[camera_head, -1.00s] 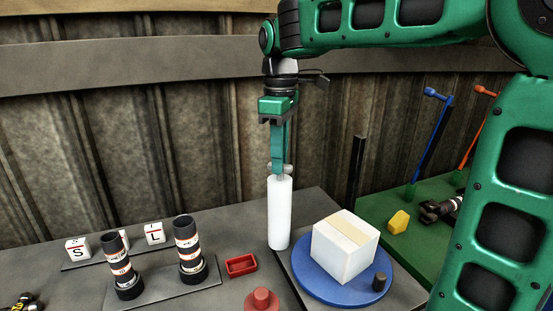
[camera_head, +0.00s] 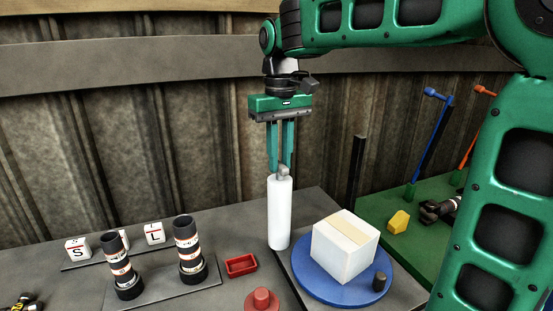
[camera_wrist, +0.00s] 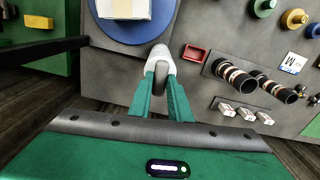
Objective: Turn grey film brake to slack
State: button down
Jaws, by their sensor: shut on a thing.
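The grey film brake (camera_head: 283,172) is a small grey knob on top of an upright white film roll (camera_head: 280,213). My gripper (camera_head: 282,170) points straight down above the roll, its two green fingers shut on the brake from both sides. In the wrist view the grey brake (camera_wrist: 160,80) lies between the fingertips, with the white roll (camera_wrist: 160,54) just beyond them. The fingers partly hide the brake, and I cannot tell its slack or tight setting.
A blue turntable (camera_head: 310,283) with a white taped box (camera_head: 345,245) stands close right of the roll. A red tray (camera_head: 241,265), a red button (camera_head: 262,300) and two dark striped cylinders (camera_head: 189,245) are to the left. A green board (camera_head: 440,230) with levers lies farther right.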

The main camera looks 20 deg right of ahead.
aim_at(280, 163)
jog(key=shift+w+d+r+m, duration=0.1)
jog(key=shift+m, duration=0.5)
jog(key=c, duration=1.6)
grip_release()
jog(key=shift+c, duration=0.2)
notch_tip(280, 163, up, 11)
jog(key=shift+f, duration=0.2)
